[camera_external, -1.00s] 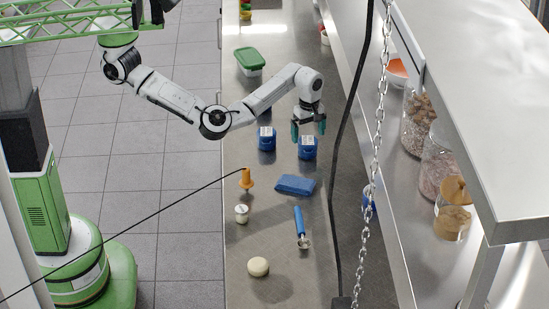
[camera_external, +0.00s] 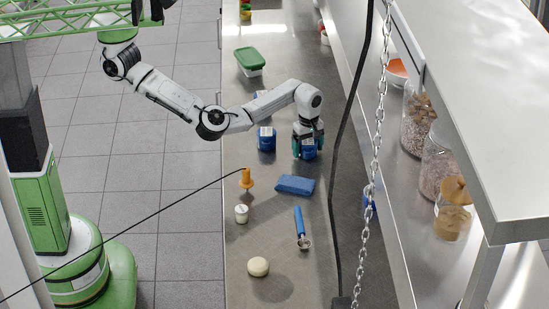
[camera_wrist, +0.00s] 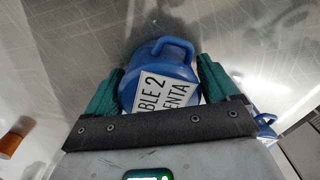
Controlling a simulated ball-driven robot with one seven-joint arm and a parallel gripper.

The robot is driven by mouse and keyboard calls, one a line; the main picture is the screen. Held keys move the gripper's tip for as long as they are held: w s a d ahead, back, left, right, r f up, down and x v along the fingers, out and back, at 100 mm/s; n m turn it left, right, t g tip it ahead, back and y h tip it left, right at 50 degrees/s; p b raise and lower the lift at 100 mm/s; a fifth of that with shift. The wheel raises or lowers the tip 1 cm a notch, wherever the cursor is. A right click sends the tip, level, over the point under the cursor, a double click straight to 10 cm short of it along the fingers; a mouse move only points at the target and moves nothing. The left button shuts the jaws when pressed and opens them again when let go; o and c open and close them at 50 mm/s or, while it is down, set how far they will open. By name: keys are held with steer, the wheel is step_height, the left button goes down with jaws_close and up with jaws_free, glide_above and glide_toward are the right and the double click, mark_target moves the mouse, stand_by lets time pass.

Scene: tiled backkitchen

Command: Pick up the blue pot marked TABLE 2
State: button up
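The blue pot marked TABLE 2 (camera_wrist: 158,82) shows in the wrist view, with its handle at the top and a white label reading "BLE 2" and "ENTA". It stands upright on the steel counter, and in the external view (camera_external: 308,154) it is partly hidden by my gripper (camera_external: 308,145). My gripper's green fingers (camera_wrist: 160,88) are down on either side of the pot, spread about as wide as it. I cannot tell whether they touch it. Another blue pot (camera_external: 266,140) stands just to the left.
A green-lidded tub (camera_external: 250,60) stands farther back. Nearer are a blue cloth (camera_external: 295,185), an orange-handled item (camera_external: 247,179), a small white cup (camera_external: 241,213), a blue-handled tool (camera_external: 300,225) and a pale round item (camera_external: 258,267).

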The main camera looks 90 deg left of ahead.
steer(key=c, duration=1)
steer(key=shift+o, duration=0.2)
steer(key=shift+r, duration=0.1)
